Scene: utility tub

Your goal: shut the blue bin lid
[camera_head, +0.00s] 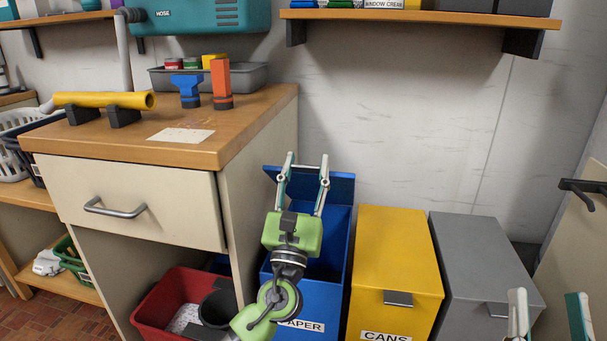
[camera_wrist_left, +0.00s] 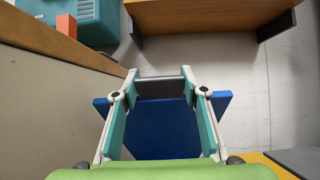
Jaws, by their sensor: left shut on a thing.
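The blue bin (camera_head: 327,297), labelled "PAPER", stands open beside the cabinet. Its blue lid (camera_head: 342,188) is raised at the back, near the wall, and also shows between the fingers in the left wrist view (camera_wrist_left: 165,130). My left gripper (camera_head: 307,161) is shut on the lid's grey handle (camera_wrist_left: 161,88), which spans between its fingertips at the lid's upper edge. My left forearm hides part of the bin's front and opening. My right gripper (camera_head: 548,308) is at the lower right, its fingers apart and nothing visible between them.
A yellow bin (camera_head: 395,250) labelled "CANS" and a grey bin (camera_head: 475,250) stand shut to the right. The wooden-topped cabinet (camera_head: 260,125) is close on the left. A red tub (camera_head: 155,318) sits below it. A wall shelf (camera_head: 420,17) hangs above.

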